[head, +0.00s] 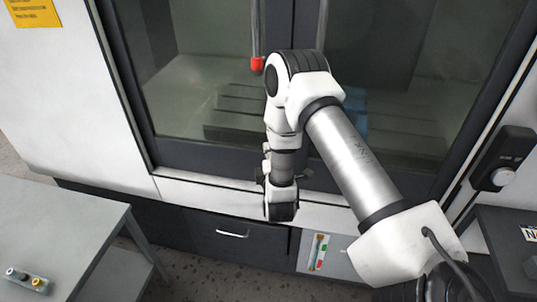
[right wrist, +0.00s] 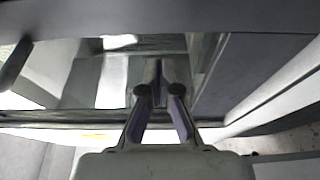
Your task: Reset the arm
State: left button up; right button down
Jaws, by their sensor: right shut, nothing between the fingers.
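My right arm reaches in from the lower right in the head view, bends at the top middle and hangs down in front of a machine with glass doors. Its lower end is near the white sill below the doors; the fingertips cannot be made out there. In the right wrist view my right gripper (right wrist: 159,72) has its two fingers drawn together, with nothing between them. The fingers point toward the machine front, and I see no contact. My left gripper is in neither view.
The machine's dark door frame (head: 131,75) is close behind my right arm. A red-tipped handle (head: 257,64) is beside its upper bend. A grey table (head: 62,222) with a small knobbed block (head: 27,280) stands at left. A dark control box (head: 503,158) is at right.

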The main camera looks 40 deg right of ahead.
jog(key=v, duration=0.2)
jog(key=shift+a, duration=0.4)
jog(key=shift+s+f, duration=0.1)
jog(key=s+a+f+g+y+b, duration=0.2)
jog(key=s+a+f, duration=0.15)
jog(key=f, duration=0.35)
jog(key=s+a+f+g+y+b, duration=0.1)
jog(key=s+a+f+y+b, duration=0.2)
jog(key=f, duration=0.4)
jog(key=s+a+f+g+y+b, duration=0.1)
jog(key=s+a+f+g+y, duration=0.2)
jog(key=f, duration=0.4)
jog(key=s+a+f+m+g, duration=0.2)
jog(key=s+m+g, duration=0.1)
jog(key=s, duration=0.3)
jog(key=s+a+f+m+g+y, duration=0.1)
jog(key=s+a+f+m+g, duration=0.1)
jog(key=s+m, duration=0.3)
jog(key=s+a+f+m+g+y, duration=0.1)
jog(key=s+a+f+m+g, duration=0.1)
jog(key=s, duration=0.6)
jog(key=shift+a+m+g, duration=0.65)
jog(key=shift+m+g, duration=0.25)
jog(key=shift+g, duration=0.2)
